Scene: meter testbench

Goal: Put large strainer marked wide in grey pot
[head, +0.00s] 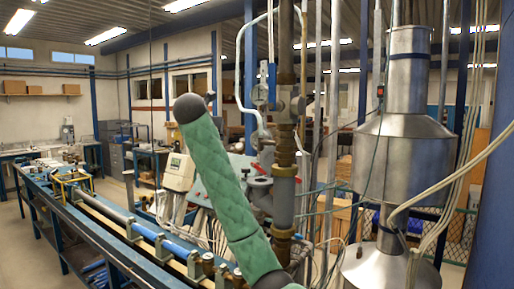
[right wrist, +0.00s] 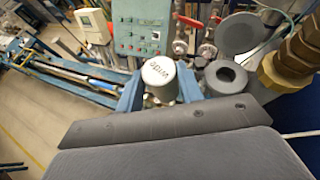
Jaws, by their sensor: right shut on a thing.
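My right gripper (right wrist: 160,92) shows in the right wrist view, its two blue fingers on either side of a pale cylinder with a white top. The top carries the word WIDE, so I take it as the large strainer (right wrist: 159,72). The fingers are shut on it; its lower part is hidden. Just right of it is a grey round body with a dark open hole, apparently the grey pot (right wrist: 226,78). The strainer is beside the pot, apart from it. Neither gripper shows in the head view, where a green padded arm link of mine crosses the middle.
A round grey disc (right wrist: 240,34) stands behind the pot, and brass hex fittings (right wrist: 285,70) crowd its right. A grey-green control panel (right wrist: 140,28) is behind the strainer. In the head view, vertical pipes (head: 285,120) and a large metal vessel (head: 394,160) stand right of my arm.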

